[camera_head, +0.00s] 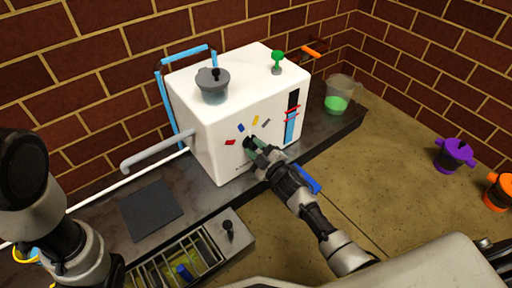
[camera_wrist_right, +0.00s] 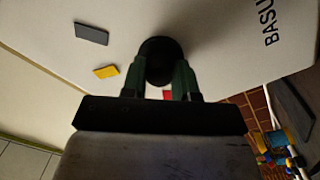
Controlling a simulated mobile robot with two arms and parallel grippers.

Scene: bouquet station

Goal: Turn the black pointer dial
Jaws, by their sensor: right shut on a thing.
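The black pointer dial (camera_head: 248,141) sits on the front face of the white box-shaped machine (camera_head: 213,132). Coloured marks in red, blue, yellow and grey are set in an arc around it. My right gripper (camera_head: 256,147) reaches the dial from the front and is shut on it. In the right wrist view the round dark dial (camera_wrist_right: 160,55) is between the two green-grey fingers (camera_wrist_right: 159,78). The fingers hide part of the dial, and I cannot tell which way its pointer faces. Part of my left arm shows at the left, but its gripper is not in view.
A grey lidded pot (camera_head: 213,88) and a green knob (camera_head: 278,62) are on top of the machine. A clear cup with green contents (camera_head: 338,98) stands right of it. A dark mat (camera_head: 151,209) and a rack (camera_head: 180,262) lie left. Purple (camera_head: 454,155) and orange (camera_head: 499,191) pots stand far right.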

